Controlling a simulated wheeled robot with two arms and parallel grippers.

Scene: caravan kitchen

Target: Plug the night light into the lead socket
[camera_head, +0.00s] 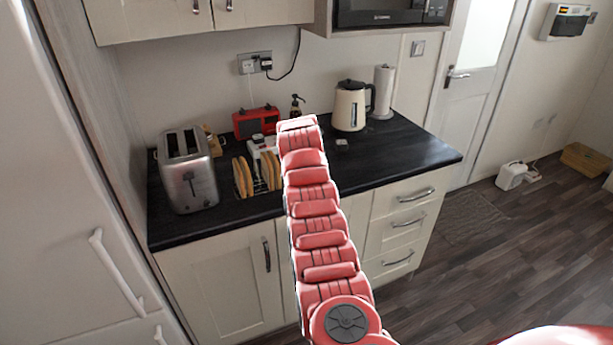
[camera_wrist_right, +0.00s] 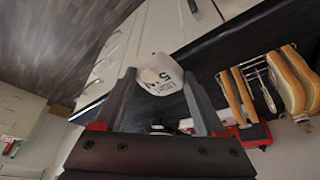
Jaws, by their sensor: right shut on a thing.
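My right gripper (camera_wrist_right: 160,85) is shut on a white rounded piece with dark lettering, the night light (camera_wrist_right: 158,75), in the right wrist view. It is held near the dark counter edge. In the head view my right arm reaches over the counter, and its fingers and the night light are mostly hidden. A small white block (camera_head: 262,146) lies just left of the arm's end, between the red radio and the toast rack; it may be the lead socket, but I cannot tell. My left gripper is not in view.
The toast rack (camera_wrist_right: 262,90) holds bread slices close beside the gripper. A toaster (camera_head: 188,172), red radio (camera_head: 255,122), soap bottle (camera_head: 297,104), kettle (camera_head: 349,106) and paper roll (camera_head: 383,90) stand on the counter (camera_head: 420,150). The counter's right part is clear.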

